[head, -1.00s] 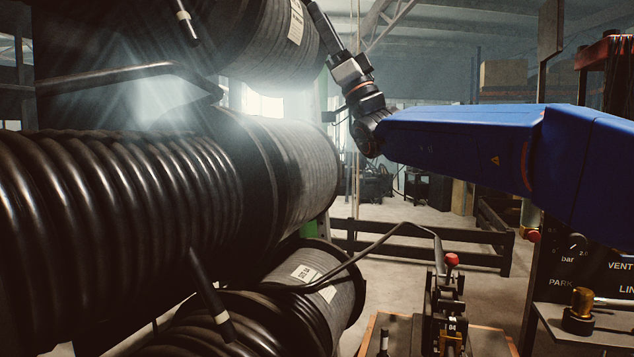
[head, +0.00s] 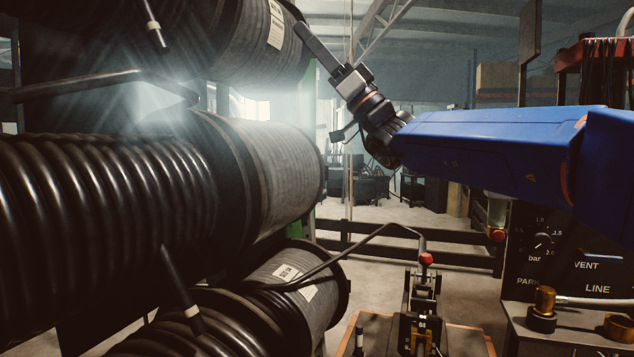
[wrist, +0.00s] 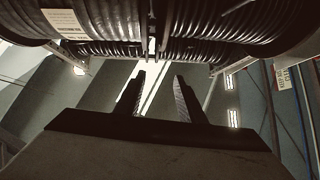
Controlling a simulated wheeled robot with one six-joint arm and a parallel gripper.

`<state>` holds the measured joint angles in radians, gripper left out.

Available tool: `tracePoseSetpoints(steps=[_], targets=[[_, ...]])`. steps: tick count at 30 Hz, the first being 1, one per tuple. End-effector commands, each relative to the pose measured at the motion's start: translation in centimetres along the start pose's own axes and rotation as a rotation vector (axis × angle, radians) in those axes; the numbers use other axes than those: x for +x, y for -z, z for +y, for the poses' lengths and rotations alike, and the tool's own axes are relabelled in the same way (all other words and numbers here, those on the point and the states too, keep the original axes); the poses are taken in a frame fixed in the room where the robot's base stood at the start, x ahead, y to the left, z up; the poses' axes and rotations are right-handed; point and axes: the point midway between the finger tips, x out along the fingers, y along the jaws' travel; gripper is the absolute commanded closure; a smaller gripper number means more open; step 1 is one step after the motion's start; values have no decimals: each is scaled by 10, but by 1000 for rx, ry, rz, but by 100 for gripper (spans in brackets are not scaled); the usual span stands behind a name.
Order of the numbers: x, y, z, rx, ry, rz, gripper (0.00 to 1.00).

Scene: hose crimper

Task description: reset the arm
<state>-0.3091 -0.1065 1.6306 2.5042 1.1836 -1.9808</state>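My gripper (head: 299,29) is at the upper middle of the head view, on the end of my blue arm. Its fingers point up and to the left, with the tips beside the right rim of the upper hose reel (head: 240,45). The head view cannot settle how far apart tips and reel are. In the wrist view my gripper (wrist: 159,75) has two dark fingers standing apart. Nothing is between them, and bright ceiling light shows through the gap. Dark reels of hose (wrist: 215,50) lie beyond the tips across the top of that view.
The middle reel (head: 280,175) and lower reel (head: 310,285) fill the left. A bench tool with a red knob (head: 426,259) stands low in the middle. A panel with a gauge (head: 541,243) and a brass fitting (head: 543,305) is at right. Open floor lies behind.

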Motion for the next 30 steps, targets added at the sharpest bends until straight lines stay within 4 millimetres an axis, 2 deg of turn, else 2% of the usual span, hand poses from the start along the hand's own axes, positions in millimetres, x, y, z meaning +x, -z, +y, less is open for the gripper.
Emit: tracePoseSetpoints(steps=[5,8,14,20,22,26,30], targets=[[-22,-26,-21,56,15,-145,64],[-45,-48,-36,103,10,-268,64],[-118,-106,-68,222,-52,-576,64],[-213,-156,-94,327,-191,-873,64],[-251,-170,-101,356,-257,-971,64],[-324,-190,-115,402,-399,-1139,64],[-407,-204,-128,431,-578,-1302,64]])
